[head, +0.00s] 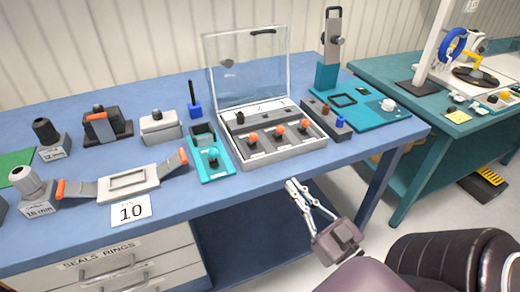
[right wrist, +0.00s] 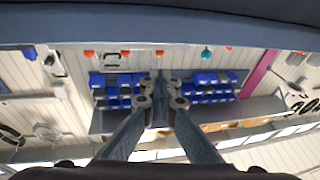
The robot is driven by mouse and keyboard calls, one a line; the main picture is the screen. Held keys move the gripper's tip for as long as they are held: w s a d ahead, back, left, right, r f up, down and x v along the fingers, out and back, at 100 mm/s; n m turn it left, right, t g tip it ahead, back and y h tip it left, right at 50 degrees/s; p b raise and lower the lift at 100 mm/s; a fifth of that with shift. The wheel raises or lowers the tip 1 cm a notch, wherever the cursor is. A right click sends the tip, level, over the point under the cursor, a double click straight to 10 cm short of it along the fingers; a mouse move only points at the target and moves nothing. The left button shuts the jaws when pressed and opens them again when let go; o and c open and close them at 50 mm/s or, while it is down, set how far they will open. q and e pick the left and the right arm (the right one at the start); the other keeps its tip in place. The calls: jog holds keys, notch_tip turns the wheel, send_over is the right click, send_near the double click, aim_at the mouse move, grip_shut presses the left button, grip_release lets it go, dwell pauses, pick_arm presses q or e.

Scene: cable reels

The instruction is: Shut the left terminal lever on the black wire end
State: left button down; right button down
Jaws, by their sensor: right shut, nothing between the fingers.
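A grey fixture (head: 128,185) lies on the blue bench at the left, with a raised rectangular frame in its middle. Its left lever (head: 75,189) has an orange grip, and a similar right lever (head: 174,163) slopes upward. I cannot make out a black wire end, and I cannot tell for sure which part is the left terminal. My right gripper (head: 296,186) is shut and empty, in front of the bench's front edge and well right of the fixture. Its fingers (right wrist: 160,92) also show in the right wrist view. My left gripper is not in view.
A clear-lidded case (head: 284,158) with orange knobs stands open behind my right gripper. A teal block (head: 211,166), a card reading 10 (head: 130,210) and dark-topped blocks (head: 107,127) share the blue bench (head: 190,207). A teal bench (head: 432,134) stands at right.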

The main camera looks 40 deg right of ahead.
aim_at(256, 140)
dwell(0.3)
jog(key=p+x, duration=0.3)
jog(key=x, duration=1.1)
jog(key=shift+f, duration=0.1)
